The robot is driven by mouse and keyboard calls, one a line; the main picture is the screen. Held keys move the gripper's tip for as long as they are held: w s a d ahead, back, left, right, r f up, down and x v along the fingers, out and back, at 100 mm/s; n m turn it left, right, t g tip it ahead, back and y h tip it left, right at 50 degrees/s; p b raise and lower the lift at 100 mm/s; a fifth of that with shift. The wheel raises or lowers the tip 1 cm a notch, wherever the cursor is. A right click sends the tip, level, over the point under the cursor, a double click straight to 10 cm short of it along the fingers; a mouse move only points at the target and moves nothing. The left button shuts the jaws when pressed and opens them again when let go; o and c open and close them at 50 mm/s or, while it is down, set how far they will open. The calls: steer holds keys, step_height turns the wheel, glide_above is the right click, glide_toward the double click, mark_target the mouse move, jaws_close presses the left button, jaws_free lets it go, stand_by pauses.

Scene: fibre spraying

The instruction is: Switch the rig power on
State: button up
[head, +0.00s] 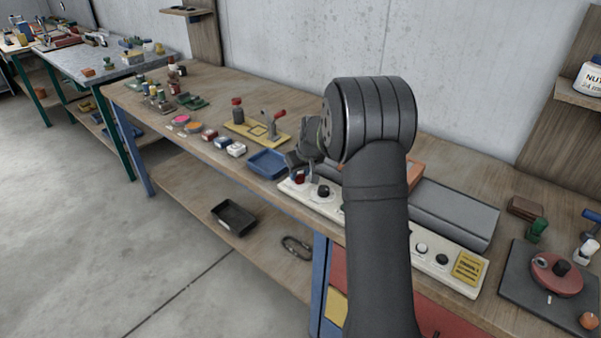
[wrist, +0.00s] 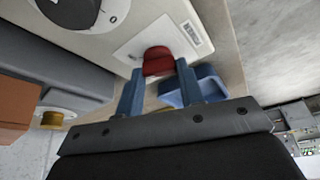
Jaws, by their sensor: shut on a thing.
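The white control panel (head: 312,201) lies along the front of the bench. At its left end is a red rocker or lever switch (head: 299,179). My gripper (head: 301,163) is down at that end of the panel. In the wrist view its two blue fingers (wrist: 160,72) stand on either side of the red switch and are shut on it. My arm hides the middle of the panel in the head view. Which position the switch is in, I cannot tell.
A black knob (head: 323,191) sits just right of the switch. A blue tray (head: 268,163) stands close to the left. A yellow fixture with a red-handled clamp (head: 262,132) is behind it. A long grey housing (head: 453,212) lies behind the panel, right of my arm.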

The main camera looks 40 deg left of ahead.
steer(key=shift+s+m+t, duration=0.1)
steer(key=shift+m+t, duration=0.3)
steer(key=shift+m, duration=0.8)
steer(key=o, duration=1)
steer(key=shift+a, duration=0.1)
steer(key=v, duration=1.7)
steer(key=shift+s+a+r, duration=0.1)
steer(key=shift+a+r, duration=0.05)
steer(key=shift+r, duration=0.15)
